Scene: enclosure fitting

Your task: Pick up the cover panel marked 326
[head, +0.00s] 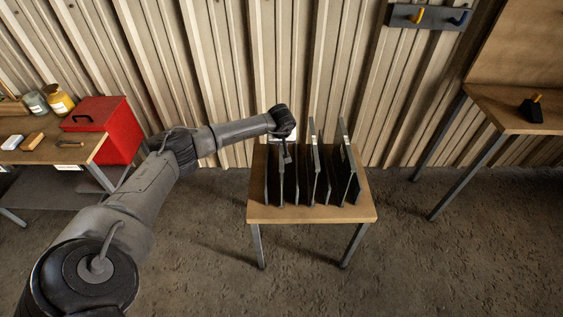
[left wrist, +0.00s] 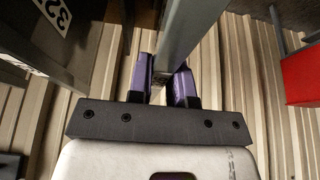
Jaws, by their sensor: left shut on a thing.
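Several dark cover panels (head: 315,170) stand upright side by side on a small wooden table (head: 312,214). My left gripper (head: 287,157) is over the left part of the row. In the left wrist view its two purple fingers (left wrist: 163,84) are shut on the edge of a grey panel (left wrist: 192,28). The mark on this held panel does not show. Another panel at the upper left of the wrist view bears a white label (left wrist: 55,14), cut off by the frame, with "32" readable. The right gripper is not in view.
A red box (head: 107,125) sits by a workbench (head: 50,150) with jars at the left. A wooden table (head: 515,108) with a small black object (head: 531,110) stands at the right. A corrugated wall is close behind the panels. The floor in front is clear.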

